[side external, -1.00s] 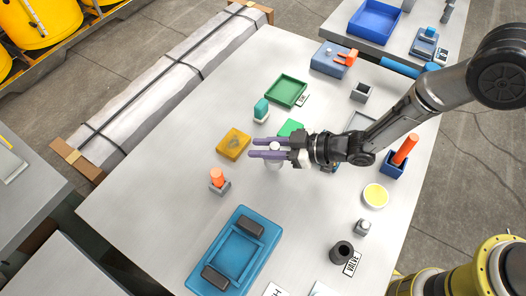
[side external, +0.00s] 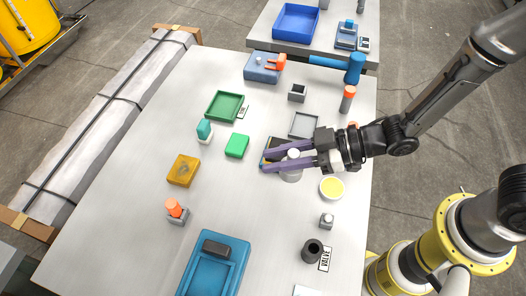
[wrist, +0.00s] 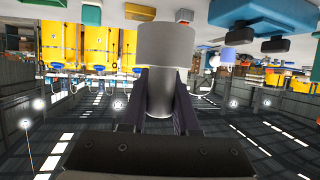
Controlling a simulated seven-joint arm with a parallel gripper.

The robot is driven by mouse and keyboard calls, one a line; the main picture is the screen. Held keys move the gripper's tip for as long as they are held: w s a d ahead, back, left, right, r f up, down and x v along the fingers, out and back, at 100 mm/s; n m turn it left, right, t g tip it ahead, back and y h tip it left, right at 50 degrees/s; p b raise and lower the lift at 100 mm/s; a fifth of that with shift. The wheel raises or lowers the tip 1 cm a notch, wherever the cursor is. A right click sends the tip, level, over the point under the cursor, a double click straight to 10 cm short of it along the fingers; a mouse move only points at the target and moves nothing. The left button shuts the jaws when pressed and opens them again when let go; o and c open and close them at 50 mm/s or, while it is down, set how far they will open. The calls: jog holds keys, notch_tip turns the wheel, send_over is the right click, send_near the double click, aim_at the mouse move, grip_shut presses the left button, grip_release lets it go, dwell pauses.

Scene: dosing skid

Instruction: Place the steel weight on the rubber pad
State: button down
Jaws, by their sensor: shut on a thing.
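My gripper (side external: 265,161) is shut on the steel weight (side external: 291,172), a pale grey cylinder with a narrow knob on top. In the wrist view the weight's wide body (wrist: 165,45) and its neck show between my fingers. A flat dark piece (side external: 284,143) with a coloured edge, which looks like the rubber pad, lies partly hidden behind my fingers. The weight overlaps its near side in the side view; I cannot tell whether they touch.
A green block (side external: 237,146) and a grey tray (side external: 304,125) are close by. A yellow disc (side external: 332,188) lies to the right, near my arm. A blue tray (side external: 213,268) and a black cylinder (side external: 313,250) stand nearer the front.

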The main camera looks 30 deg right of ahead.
jog(key=d+r+m+t+h, duration=0.3)
jog(key=d+r+m+t, duration=0.15)
jog(key=d, duration=0.75)
jog(key=shift+n+g, duration=0.25)
jog(key=shift+g, duration=0.2)
jog(key=f+x, duration=0.1)
jog(key=x, duration=0.4)
jog(key=d+f+x, duration=0.1)
jog(key=x, duration=0.4)
jog(key=d+f+x, duration=0.1)
jog(key=x, duration=0.4)
jog(key=shift+w, duration=0.4)
jog(key=shift+w+a+f, duration=0.1)
jog(key=shift+w+f, duration=0.05)
jog(key=shift+f, duration=0.85)
jog(key=shift+w+f, duration=0.15)
jog(key=shift+f, duration=0.85)
jog(key=shift+f, duration=0.15)
jog(key=c, duration=0.7)
grip_release()
jog(key=shift+f, duration=0.1)
jog(key=shift+o, duration=0.2)
